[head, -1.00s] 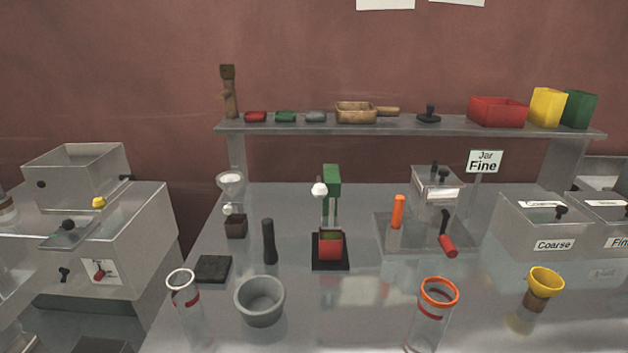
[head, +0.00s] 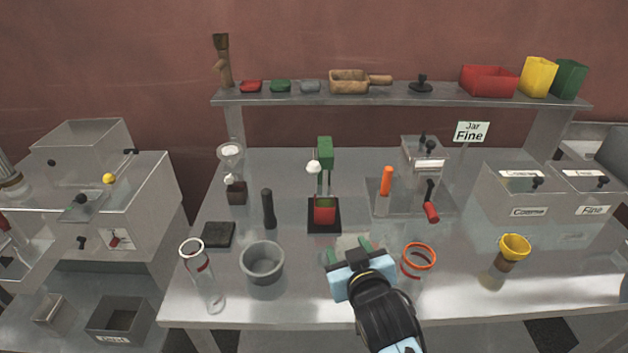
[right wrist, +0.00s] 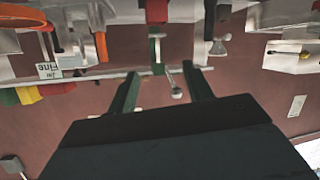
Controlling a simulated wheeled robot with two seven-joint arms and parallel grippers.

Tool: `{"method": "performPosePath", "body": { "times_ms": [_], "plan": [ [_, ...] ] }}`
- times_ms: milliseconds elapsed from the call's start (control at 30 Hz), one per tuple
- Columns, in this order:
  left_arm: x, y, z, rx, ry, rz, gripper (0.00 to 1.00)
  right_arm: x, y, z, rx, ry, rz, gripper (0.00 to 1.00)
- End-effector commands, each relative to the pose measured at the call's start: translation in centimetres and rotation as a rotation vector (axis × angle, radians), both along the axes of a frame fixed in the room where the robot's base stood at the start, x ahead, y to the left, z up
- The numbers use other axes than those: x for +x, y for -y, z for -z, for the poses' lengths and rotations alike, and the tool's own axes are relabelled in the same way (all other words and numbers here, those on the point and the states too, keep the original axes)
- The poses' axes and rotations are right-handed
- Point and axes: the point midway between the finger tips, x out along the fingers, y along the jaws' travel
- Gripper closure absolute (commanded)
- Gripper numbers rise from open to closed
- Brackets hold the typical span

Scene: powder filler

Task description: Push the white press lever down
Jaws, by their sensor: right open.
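The press (head: 325,155) stands mid-table, with a green head on a post and a black base (head: 324,229). Its white lever (head: 313,167) ends in a white ball at the front left of the green head. A red container (head: 324,211) sits on the base under the head. My right gripper (head: 349,245) is open and empty, in front of the press and a little to its right. In the right wrist view, which is upside down, the white ball (right wrist: 177,95) shows between the open fingers (right wrist: 163,85). My left gripper is not in view.
A grey bowl (head: 262,263) stands left of my right gripper, and an orange-rimmed tube (head: 419,257) stands close on its right. A black cylinder (head: 269,209) is left of the press. An orange-handled stand (head: 386,181) is to its right. A shelf (head: 400,94) runs behind.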

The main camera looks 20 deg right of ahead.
Motion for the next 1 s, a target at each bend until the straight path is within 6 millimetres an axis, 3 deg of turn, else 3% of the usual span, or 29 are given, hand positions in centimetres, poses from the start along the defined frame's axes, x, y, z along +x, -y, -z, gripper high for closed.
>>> {"method": "performPosePath", "body": {
  "times_ms": [100, 300, 467, 1000],
  "plan": [
    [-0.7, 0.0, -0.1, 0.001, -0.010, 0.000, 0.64, 2.7, -1.3, -4.1, -0.022, 0.168, -0.012, 0.49],
    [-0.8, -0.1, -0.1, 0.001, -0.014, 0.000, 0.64, 4.7, -2.6, -7.7, -0.047, 0.318, -0.036, 0.49],
    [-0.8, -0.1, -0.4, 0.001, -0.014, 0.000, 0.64, 6.2, -2.7, -8.0, -0.052, 0.332, -0.040, 0.49],
    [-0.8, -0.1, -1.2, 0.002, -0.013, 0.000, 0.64, 15.9, -1.8, -8.0, -0.049, 0.329, -0.039, 0.49]
  ]
}}
